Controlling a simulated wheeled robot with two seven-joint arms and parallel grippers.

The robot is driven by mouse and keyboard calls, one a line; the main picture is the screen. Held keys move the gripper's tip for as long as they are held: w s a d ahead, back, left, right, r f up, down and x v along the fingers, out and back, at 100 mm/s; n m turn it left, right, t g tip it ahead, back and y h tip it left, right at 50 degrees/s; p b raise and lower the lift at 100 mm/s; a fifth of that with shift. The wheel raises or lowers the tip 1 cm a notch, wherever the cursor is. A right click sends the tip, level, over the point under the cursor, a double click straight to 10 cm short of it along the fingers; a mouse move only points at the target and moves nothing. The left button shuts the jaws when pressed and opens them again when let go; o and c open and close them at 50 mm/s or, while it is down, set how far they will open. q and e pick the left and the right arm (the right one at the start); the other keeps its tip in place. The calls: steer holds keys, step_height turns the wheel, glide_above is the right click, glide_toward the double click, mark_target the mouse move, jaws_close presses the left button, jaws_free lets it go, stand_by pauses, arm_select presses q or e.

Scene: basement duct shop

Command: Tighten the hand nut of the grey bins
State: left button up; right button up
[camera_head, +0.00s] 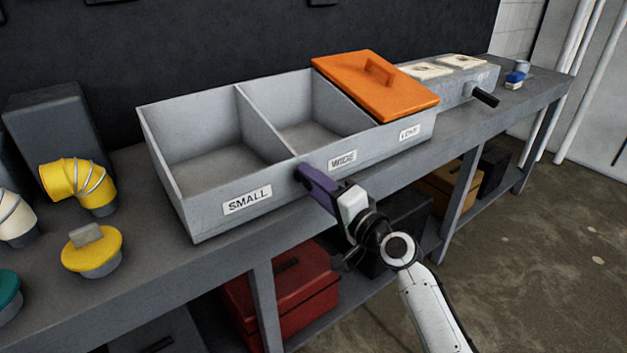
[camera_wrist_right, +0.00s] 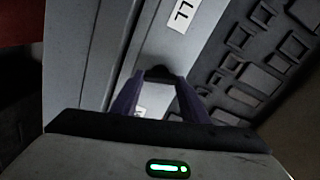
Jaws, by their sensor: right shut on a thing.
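The grey bins (camera_head: 200,200) stand on the bench as one open box with a divider, labelled SMALL, WIDE and LONG on the front. An orange lid (camera_head: 375,85) covers the LONG compartment; SMALL and WIDE are open and look empty. My right gripper (camera_head: 305,175) reaches the front wall between the SMALL and WIDE labels. In the right wrist view its purple fingers (camera_wrist_right: 158,90) are shut on a small dark piece at the wall, probably the hand nut (camera_wrist_right: 160,72). The fingers hide it in the head view. My left gripper is not in view.
Yellow elbow duct (camera_head: 75,185) and a yellow-capped piece (camera_head: 92,250) stand left of the bins. A grey box with a black handle (camera_head: 485,96) stands at the right, with a blue item (camera_head: 515,78) beyond. A red toolbox (camera_head: 285,295) sits on the lower shelf.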

steer(key=shift+f+m+p, duration=0.1)
steer(key=shift+m+p, duration=0.3)
steer(key=shift+m, duration=1.1)
steer(key=o, duration=1.1)
steer(key=shift+c, duration=0.2)
steer(key=v, duration=1)
steer(key=shift+s, duration=0.15)
steer(key=shift+d, duration=0.1)
